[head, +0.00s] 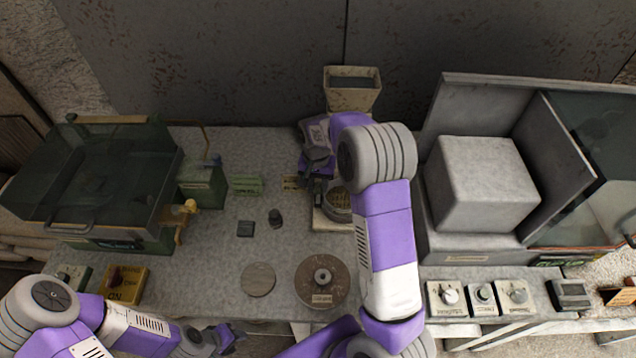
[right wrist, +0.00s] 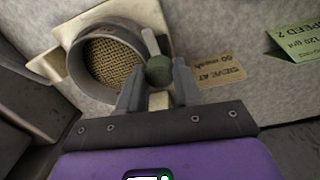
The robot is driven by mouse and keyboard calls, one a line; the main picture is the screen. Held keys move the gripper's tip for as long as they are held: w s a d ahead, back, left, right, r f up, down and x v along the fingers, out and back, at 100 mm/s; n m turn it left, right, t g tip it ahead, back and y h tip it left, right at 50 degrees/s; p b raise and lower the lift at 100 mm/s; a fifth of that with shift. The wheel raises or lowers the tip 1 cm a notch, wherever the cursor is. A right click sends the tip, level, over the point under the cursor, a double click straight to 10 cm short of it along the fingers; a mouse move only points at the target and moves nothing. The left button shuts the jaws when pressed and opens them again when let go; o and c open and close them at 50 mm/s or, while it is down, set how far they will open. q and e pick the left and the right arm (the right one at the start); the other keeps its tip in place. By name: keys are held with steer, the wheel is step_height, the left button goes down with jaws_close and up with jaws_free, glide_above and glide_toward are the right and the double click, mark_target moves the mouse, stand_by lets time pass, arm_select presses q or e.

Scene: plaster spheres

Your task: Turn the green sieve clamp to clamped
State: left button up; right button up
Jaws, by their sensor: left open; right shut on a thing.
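The green sieve clamp shows in the right wrist view as a round green knob (right wrist: 158,70) with a pale lever pointing up in the picture. It stands beside the round sieve (right wrist: 78,72), whose brown mesh is seen inside a grey ring. My right gripper (right wrist: 157,88) is shut on the green clamp, one finger on each side. In the head view the right gripper (head: 318,172) is over the left side of the sieve (head: 340,208), and the clamp there is mostly hidden. My left gripper (head: 232,338) is open and empty near the front left of the table.
A green glass-lidded machine (head: 100,185) stands at left. A grey cabinet with a block (head: 485,185) stands at right. A hopper (head: 352,98) is behind the sieve. A knobbed disc (head: 322,282) and plain disc (head: 258,279) lie in front. A sieve tag (right wrist: 220,70) lies nearby.

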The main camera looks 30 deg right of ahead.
steer(key=n, duration=0.9)
steer(key=shift+n+p, duration=0.3)
steer(key=n, duration=0.4)
steer(key=shift+n+t+p, duration=0.3)
steer(key=shift+n+p, duration=0.2)
steer(key=shift+n, duration=1.6)
steer(key=o, duration=1)
steer(key=shift+o, duration=0.2)
